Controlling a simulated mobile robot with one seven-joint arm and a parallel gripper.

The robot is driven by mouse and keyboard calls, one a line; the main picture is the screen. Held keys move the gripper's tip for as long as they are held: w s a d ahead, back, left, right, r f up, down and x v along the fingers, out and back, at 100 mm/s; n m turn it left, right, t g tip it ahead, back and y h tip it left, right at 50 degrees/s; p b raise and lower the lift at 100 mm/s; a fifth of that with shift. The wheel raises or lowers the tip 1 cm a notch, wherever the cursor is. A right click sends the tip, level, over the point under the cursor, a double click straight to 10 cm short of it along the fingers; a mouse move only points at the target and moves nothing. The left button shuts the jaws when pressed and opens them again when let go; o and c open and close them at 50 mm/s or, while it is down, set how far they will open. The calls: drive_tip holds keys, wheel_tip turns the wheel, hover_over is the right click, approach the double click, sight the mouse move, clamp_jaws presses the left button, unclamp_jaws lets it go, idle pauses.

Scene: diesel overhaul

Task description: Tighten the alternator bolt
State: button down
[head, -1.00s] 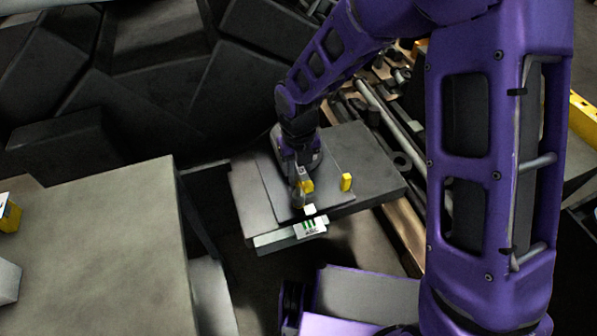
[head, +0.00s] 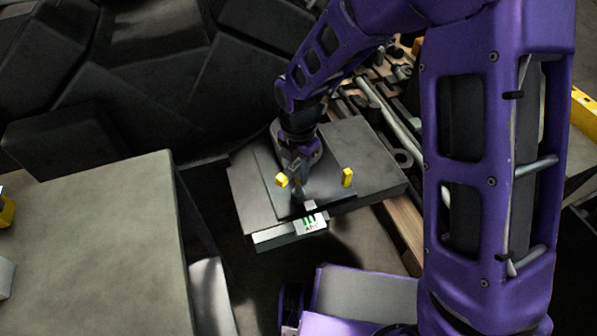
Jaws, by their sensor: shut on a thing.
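My gripper (head: 298,186) points down over a flat dark plate (head: 262,172) in the middle of the head view. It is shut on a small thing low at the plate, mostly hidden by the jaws. A small yellow piece (head: 281,181) shows at the left side of the jaws and seems to be part of what they hold. A second yellow piece (head: 347,177) stands upright on the plate, to the right and apart from the gripper. I cannot tell for sure which piece is the alternator bolt.
A white label (head: 311,224) with green marks is at the plate's front edge. A grey block (head: 95,235) fills the lower left. A large dark treaded shape (head: 110,70) stands behind. Rods and tools (head: 385,100) lie at the back right.

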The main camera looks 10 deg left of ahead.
sight(298, 161)
drive_tip(key=m, duration=0.9)
drive_tip(key=shift+m, duration=0.4)
drive_tip(key=shift+n, duration=0.4)
drive_tip(key=c, duration=1.3)
unclamp_jaws()
clamp_jaws()
drive_tip(key=shift+r+p, duration=1.65)
drive_tip(key=shift+r, duration=0.15)
